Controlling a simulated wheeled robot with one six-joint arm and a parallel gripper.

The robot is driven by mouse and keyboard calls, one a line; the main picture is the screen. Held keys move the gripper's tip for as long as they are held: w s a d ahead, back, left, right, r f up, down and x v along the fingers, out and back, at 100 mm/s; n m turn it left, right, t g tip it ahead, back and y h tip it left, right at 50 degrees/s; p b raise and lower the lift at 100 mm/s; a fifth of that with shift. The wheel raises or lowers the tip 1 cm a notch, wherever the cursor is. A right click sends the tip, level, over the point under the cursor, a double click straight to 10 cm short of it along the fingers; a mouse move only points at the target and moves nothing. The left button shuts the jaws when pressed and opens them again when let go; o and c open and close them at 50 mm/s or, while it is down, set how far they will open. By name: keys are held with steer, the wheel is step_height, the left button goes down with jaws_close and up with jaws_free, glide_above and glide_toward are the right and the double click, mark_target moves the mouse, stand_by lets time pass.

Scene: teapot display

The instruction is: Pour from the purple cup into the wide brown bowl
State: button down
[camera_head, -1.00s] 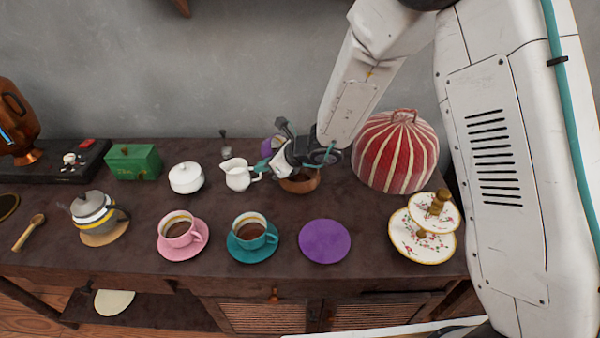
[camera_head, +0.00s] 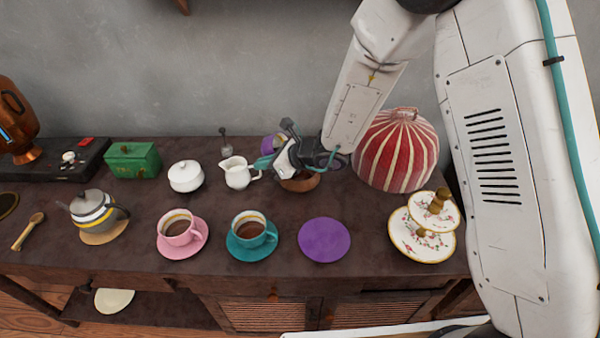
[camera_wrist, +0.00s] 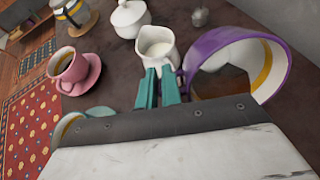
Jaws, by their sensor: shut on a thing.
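The purple cup (camera_head: 268,145) is held above the table, mostly behind my gripper in the head view. In the wrist view the purple cup (camera_wrist: 218,42) is at the right, tilted, with a pale inside, a yellow band and dark brown liquid in it. My gripper (camera_head: 264,162) has teal fingers, which also show in the wrist view (camera_wrist: 158,90). They are shut at the cup's handle side; the grip itself is partly hidden. The wide brown bowl (camera_head: 301,184) stands on the table just below my gripper, its left and upper parts hidden. I cannot see liquid falling.
A white creamer (camera_head: 237,173) stands close left of my gripper. A red striped tea cosy (camera_head: 397,150) is close right. A teal cup (camera_head: 250,229), a pink cup (camera_head: 178,230), an empty purple saucer (camera_head: 325,241) and a tiered plate stand (camera_head: 410,238) are in front.

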steer(key=shift+d+r+n+y+p, duration=0.15)
steer(key=shift+r+n+y+p, duration=0.1)
steer(key=shift+n+y+p, duration=0.3)
stand_by(0.4)
steer(key=shift+d+r+n+t+y+p, duration=0.1)
steer(key=shift+r+n+t+y+p, duration=0.1)
steer(key=shift+n+t+y+p, duration=0.3)
steer(key=shift+s+d+r+n+y+p, duration=0.1)
steer(key=shift+s+d+n+y+p, duration=0.15)
steer(key=shift+d+n+p, duration=0.15)
steer(key=shift+s+d+r+t+y+p, duration=0.1)
steer(key=shift+d+r+t+y+p, duration=0.1)
steer(key=shift+d+y+p, duration=0.2)
steer(key=shift+s+d+r+t+y+p, duration=0.1)
steer(key=shift+d+t+y+p, duration=0.15)
steer(key=shift+y+p, duration=0.2)
